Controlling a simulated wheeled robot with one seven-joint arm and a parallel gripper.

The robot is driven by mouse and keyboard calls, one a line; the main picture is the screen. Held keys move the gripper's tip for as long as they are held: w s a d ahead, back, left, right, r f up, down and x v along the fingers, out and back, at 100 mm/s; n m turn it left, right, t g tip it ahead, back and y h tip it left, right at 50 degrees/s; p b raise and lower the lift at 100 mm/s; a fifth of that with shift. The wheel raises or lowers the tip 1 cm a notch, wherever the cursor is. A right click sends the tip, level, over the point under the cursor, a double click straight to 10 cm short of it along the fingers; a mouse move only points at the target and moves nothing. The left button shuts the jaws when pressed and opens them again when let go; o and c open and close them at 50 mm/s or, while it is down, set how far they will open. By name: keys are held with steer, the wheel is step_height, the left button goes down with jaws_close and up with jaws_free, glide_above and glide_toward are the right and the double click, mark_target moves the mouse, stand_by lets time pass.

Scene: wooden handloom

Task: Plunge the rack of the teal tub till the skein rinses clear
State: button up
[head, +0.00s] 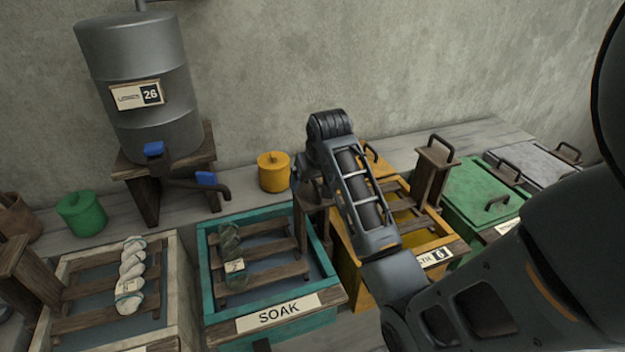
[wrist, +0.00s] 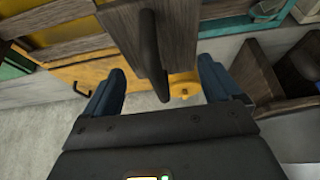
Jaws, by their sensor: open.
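The teal tub (head: 275,322), labelled SOAK, stands in the middle of the head view. Its wooden slatted rack (head: 268,247) lies across the top, with a dark green tagged skein (head: 231,250) on its left part. A wooden post (head: 312,222) rises at the rack's right end, partly behind my arm. In the wrist view, my gripper (wrist: 160,68) is open, its two blue fingers on either side of a dark handle (wrist: 148,50) on a wooden post (wrist: 125,38). A gap shows between the handle and each finger. In the head view my arm mostly hides the gripper.
A pale tub (head: 185,325) with a white skein (head: 131,275) stands left. A yellow tub (head: 345,262) and a green lidded tub (head: 480,190) stand right. A grey tank (head: 135,70) with blue-handled taps, a green jar (head: 82,213) and a yellow jar (head: 273,172) stand behind.

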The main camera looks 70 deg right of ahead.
steer(key=shift+o, duration=0.7)
steer(key=shift+r, duration=0.1)
steer(key=shift+r, duration=3.4)
steer(key=shift+s+a, duration=0.1)
